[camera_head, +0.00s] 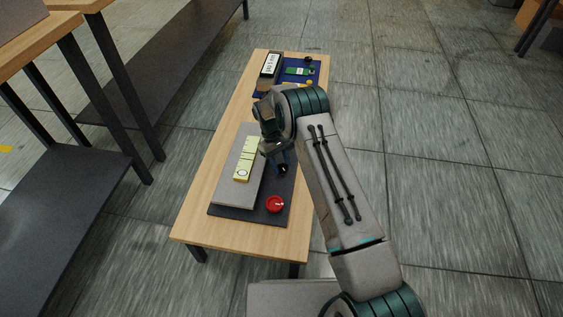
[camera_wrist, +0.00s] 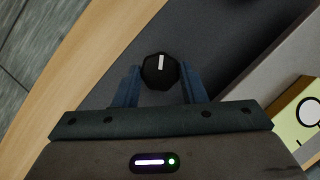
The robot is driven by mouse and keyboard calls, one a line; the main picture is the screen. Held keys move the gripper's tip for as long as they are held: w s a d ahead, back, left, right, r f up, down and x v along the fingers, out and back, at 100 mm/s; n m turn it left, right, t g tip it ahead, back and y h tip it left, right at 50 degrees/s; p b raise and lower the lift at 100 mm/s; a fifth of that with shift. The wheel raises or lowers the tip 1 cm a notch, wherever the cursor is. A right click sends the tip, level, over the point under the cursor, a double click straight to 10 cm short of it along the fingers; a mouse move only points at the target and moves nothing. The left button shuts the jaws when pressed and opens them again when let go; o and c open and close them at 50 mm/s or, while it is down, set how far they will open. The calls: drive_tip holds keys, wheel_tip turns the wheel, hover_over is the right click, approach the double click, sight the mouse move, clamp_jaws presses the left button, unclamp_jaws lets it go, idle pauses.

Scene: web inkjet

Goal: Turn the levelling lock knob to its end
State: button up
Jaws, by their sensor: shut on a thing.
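A black knob (camera_wrist: 158,74) with a white index mark sits between the two blue fingers of my gripper (camera_wrist: 160,72) in the wrist view. The fingers are shut on its sides. The mark runs nearly straight up and down in that view. In the head view the black knob (camera_head: 283,169) shows small at the fingertips of my gripper (camera_head: 280,162), on the dark base plate (camera_head: 232,214). The wrist partly hides that area. I cannot read any end mark around the knob.
A yellow-green level strip (camera_head: 243,166) lies on a raised grey block (camera_head: 232,185) left of the knob. A red knob (camera_head: 275,204) stands nearer on the same plate. A blue mat (camera_head: 315,72) with small items and a labelled black box (camera_head: 270,65) are at the table's far end.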

drive_tip(key=n, duration=0.2)
drive_tip(key=n+t+h+p, duration=0.1)
drive_tip(key=n, duration=0.2)
drive_tip(key=shift+s+a+r+n+t+h, duration=0.1)
drive_tip(key=shift+s+n+t+h, duration=0.1)
drive_tip(key=shift+n+t+h, duration=0.1)
drive_tip(key=n+t+p, duration=0.1)
drive_tip(key=n+t, duration=0.1)
drive_tip(key=n, duration=0.2)
drive_tip(key=shift+s+n+p, duration=0.15)
drive_tip(key=shift+n+p, duration=0.25)
drive_tip(key=o, duration=1)
drive_tip(key=shift+a, duration=0.1)
drive_tip(key=p+v, duration=0.3)
drive_tip(key=v, duration=1)
drive_tip(key=shift+a+r+p, duration=0.2)
drive_tip(key=shift+r+p, duration=0.05)
drive_tip(key=shift+p, duration=0.15)
